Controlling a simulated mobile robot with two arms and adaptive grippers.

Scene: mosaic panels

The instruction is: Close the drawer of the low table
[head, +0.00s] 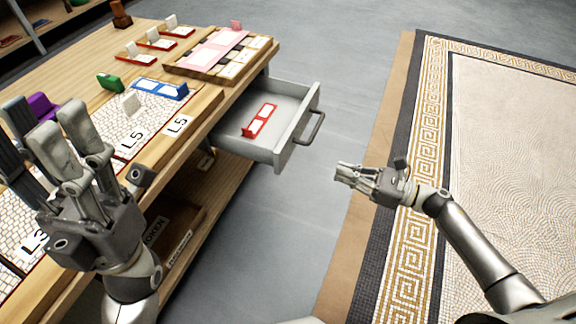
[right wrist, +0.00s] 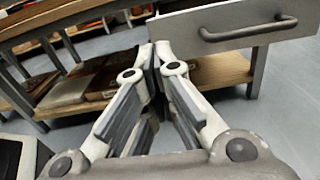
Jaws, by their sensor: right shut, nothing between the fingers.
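The drawer (head: 262,124) of the low table (head: 205,104) is pulled well out to the right and stands open. A small red-framed holder lies inside it. Its front panel carries a dark bar handle (head: 310,128). In the right wrist view the drawer front and its handle (right wrist: 248,29) show at the upper right. My right gripper (head: 340,172) is shut and empty, to the right of and below the drawer front, apart from it. My left gripper (head: 42,122) is at the left over the table's near part, its fingers spread apart with nothing visible between them.
The tabletop holds white mosaic panels, a blue holder (head: 160,89), a green block (head: 110,82) and a pink sheet (head: 212,48) on a wooden tray. A lower shelf (head: 190,222) carries boxes. Grey floor (head: 345,95) is clear between the drawer and the patterned rug (head: 500,140).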

